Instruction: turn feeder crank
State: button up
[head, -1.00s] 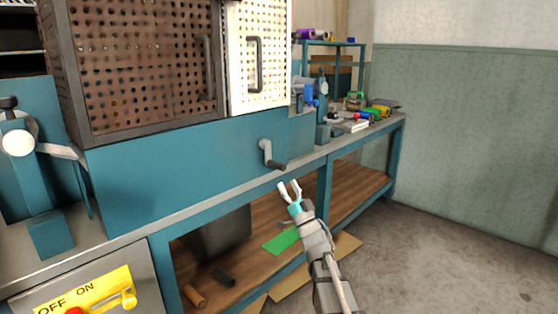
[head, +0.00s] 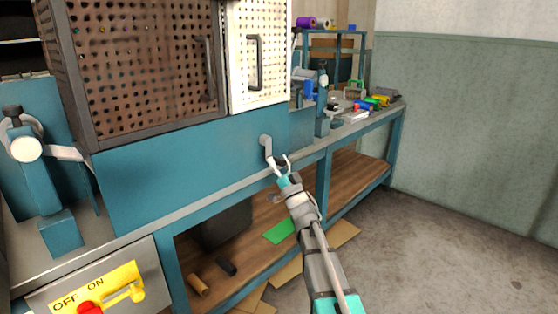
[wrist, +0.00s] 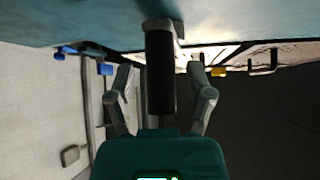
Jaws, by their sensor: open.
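The feeder crank (head: 266,146) is on the blue front panel of the machine. It has a grey arm hanging down and a dark handle at its lower end. My gripper (head: 279,163) is at the handle in the head view and partly hides it. In the wrist view, the black handle (wrist: 160,75) runs lengthwise between the two fingers of my gripper (wrist: 163,80). The fingers are open, with a visible gap on each side of the handle. The crank's grey arm shows at the handle's far end (wrist: 160,25).
A perforated brown cabinet (head: 140,60) and a white perforated door (head: 258,50) stand above the panel. A yellow ON/OFF switch plate (head: 100,292) is at lower left. The bench's right end holds several small items. The floor at right (head: 440,250) is clear.

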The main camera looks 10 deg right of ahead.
grip_shut()
jog(key=shift+d, duration=0.1)
jog(key=shift+a, duration=0.2)
dwell(0.3)
